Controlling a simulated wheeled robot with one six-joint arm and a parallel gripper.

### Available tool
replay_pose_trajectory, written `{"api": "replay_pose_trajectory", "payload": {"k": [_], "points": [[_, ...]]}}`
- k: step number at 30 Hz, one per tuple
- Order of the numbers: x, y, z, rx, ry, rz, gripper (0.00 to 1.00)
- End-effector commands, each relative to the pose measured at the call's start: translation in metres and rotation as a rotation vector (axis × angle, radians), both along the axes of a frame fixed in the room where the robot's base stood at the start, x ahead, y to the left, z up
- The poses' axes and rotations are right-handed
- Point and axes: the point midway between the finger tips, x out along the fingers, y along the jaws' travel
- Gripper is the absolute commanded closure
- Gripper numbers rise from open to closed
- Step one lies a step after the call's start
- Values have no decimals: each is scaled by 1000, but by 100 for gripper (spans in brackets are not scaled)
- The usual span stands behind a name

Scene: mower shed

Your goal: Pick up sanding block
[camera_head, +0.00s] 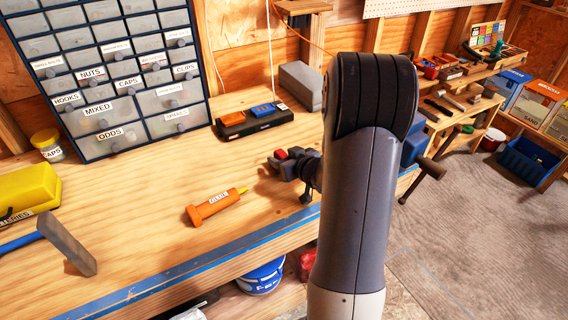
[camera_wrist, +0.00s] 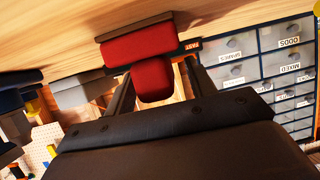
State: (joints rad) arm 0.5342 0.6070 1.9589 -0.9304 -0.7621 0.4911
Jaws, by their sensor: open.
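The sanding block, red with a dark brown base, sits on the workbench (camera_head: 150,235). In the wrist view, which is upside down, the sanding block (camera_wrist: 150,57) is near the picture's middle, its base against the wood. In the head view only a small red part of the sanding block (camera_head: 281,153) shows beside my fingers. My gripper (camera_wrist: 158,80) is open, with one finger on each side of the red part; I cannot tell whether they touch it. In the head view my gripper (camera_head: 290,166) is low over the bench, partly hidden by my arm.
An orange glue bottle (camera_head: 213,207) lies in front of the gripper. A black charger (camera_head: 253,121) and a grey box (camera_head: 301,86) stand behind it. A drawer cabinet (camera_head: 98,124) stands at the back left. Bare wood lies between glue bottle and cabinet.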

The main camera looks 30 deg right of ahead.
Motion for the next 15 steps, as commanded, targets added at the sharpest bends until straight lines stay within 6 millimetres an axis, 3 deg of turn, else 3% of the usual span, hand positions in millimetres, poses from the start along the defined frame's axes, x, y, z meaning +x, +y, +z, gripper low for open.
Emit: {"api": "replay_pose_trajectory", "payload": {"k": [5,15], "points": [[0,0,0,0,0,0,48],[0,0,0,0,1,0,76]]}}
